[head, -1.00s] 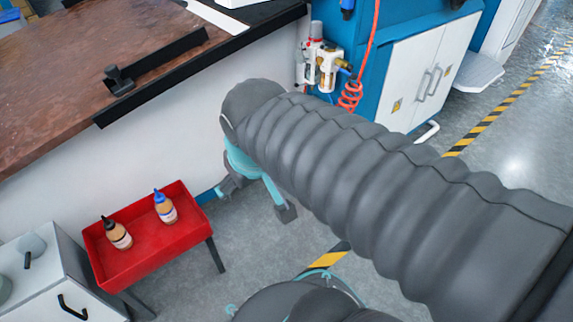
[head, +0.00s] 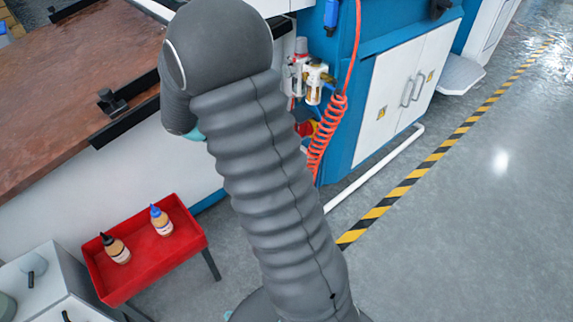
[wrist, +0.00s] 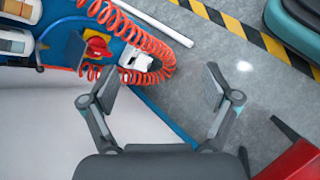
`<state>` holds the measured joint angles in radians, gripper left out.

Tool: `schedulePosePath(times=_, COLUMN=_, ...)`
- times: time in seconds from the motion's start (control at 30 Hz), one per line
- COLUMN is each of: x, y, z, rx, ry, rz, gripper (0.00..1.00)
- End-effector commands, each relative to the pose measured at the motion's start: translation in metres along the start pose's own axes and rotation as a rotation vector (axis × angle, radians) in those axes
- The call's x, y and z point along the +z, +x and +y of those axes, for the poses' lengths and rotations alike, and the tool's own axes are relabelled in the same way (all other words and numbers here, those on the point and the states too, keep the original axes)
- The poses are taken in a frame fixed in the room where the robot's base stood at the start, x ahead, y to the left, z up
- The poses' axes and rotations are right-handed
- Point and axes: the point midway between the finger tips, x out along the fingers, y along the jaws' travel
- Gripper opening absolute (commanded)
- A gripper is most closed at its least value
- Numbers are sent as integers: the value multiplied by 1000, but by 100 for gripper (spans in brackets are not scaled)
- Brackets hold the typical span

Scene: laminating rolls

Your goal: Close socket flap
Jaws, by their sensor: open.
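My gripper (wrist: 163,92) is open and empty in the wrist view, its two fingers spread wide. Beyond its left finger is the blue machine side with a white box-like fitting (wrist: 137,60), partly behind the red coiled hose. This may be the socket, but I cannot tell its flap or the flap's position. A red rotary switch on a yellow plate (wrist: 97,46) is beside it, with a grey plate (wrist: 74,50) to its left. The gripper touches none of these. In the head view my arm hides the gripper and most of this area.
The red coiled hose (head: 325,130) hangs by the blue cabinet (head: 400,90). A red tray (head: 150,255) with two bottles stands at lower left, under the brown tabletop (head: 70,90). The floor beyond the yellow-black stripe (head: 400,190) is clear.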

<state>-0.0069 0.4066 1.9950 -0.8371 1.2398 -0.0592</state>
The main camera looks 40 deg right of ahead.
Motion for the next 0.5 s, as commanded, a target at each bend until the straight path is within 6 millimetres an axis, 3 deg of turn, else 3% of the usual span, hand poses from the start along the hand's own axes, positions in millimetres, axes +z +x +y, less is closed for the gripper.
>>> schedulePosePath(times=0.23, x=-56, y=45, z=17, rx=133, ry=-188, rz=-176, gripper=88)
schedulePosePath(times=0.5, x=-117, y=100, z=16, rx=289, ry=-391, rz=-339, gripper=88)
